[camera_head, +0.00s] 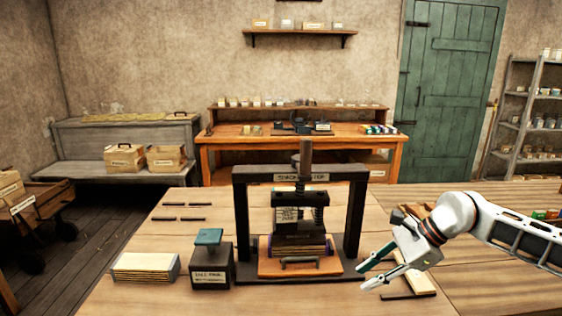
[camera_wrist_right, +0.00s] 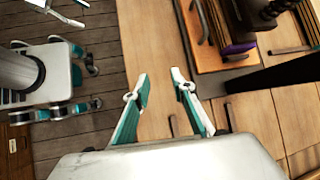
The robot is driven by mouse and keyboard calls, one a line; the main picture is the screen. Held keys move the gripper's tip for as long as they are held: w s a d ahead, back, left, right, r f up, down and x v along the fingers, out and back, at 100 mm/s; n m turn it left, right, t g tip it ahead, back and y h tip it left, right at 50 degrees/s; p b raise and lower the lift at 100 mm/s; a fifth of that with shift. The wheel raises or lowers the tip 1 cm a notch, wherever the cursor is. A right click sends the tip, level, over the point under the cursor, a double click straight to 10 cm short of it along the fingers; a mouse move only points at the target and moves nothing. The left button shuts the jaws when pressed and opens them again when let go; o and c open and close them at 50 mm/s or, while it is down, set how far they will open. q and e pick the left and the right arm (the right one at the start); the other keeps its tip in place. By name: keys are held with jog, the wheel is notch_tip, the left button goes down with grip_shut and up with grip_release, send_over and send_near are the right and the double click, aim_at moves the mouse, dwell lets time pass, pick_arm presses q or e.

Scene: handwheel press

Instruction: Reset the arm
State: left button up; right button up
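The dark press (camera_head: 357,215) stands on the front table, with an upright screw and handle (camera_head: 305,158) at its top. Its black pressing block (camera_head: 300,212) sits over a stack of thin layers on an orange-brown board (camera_head: 298,268). My right gripper (camera_head: 364,277) is to the right of the press base, apart from it. Its fingers are spread and empty in the right wrist view (camera_wrist_right: 160,75). My left gripper (camera_wrist_right: 83,15) shows partly at the top left of the right wrist view, its fingertips apart. It is out of the head view.
A dark block with a teal top (camera_head: 209,258) and a stack of boards (camera_head: 146,267) stand left of the press. Several dark bars (camera_head: 182,211) lie at the table's back left.

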jog(key=s+a+r+m+t+y, duration=0.25)
jog(key=a+r+m+y, duration=0.2)
jog(key=a, duration=0.65)
jog(key=s+a+r+m+t+y, duration=0.2)
jog(key=s+a+r+m+y, duration=0.3)
jog(key=a, duration=0.6)
jog(key=w+d+r+m+t+h, duration=0.1)
jog(key=w+d+m+t+h, duration=0.15)
jog(key=d+m+t, duration=0.45)
jog(key=w+d+r+m+t+h, duration=0.1)
jog(key=d+m+t+h, duration=0.3)
jog(key=m, duration=0.6)
jog(key=s+d+f+m+h, duration=0.2)
jog(key=d+f+m+h, duration=0.8)
jog(key=d+m, duration=0.15)
jog(key=s+d+f+m+g+h, duration=0.2)
jog(key=s+d+f+m+g, duration=0.4)
jog(key=s+f, duration=0.4)
jog(key=s+d+f+m+g+h, duration=0.3)
jog(key=s+d+f+m+g, duration=0.15)
jog(key=s+d+f, duration=0.6)
jog(key=a+f+m+t+y, duration=0.1)
jog(key=a+f+y, duration=0.2)
jog(key=a+f, duration=0.3)
jog(key=a+f+m+t+y, duration=0.1)
jog(key=a+f+y, duration=0.3)
jog(key=a, duration=0.8)
jog(key=shift+w+f+t+y, duration=0.3)
jog(key=shift+f+t, duration=0.5)
jog(key=shift+f, duration=0.05)
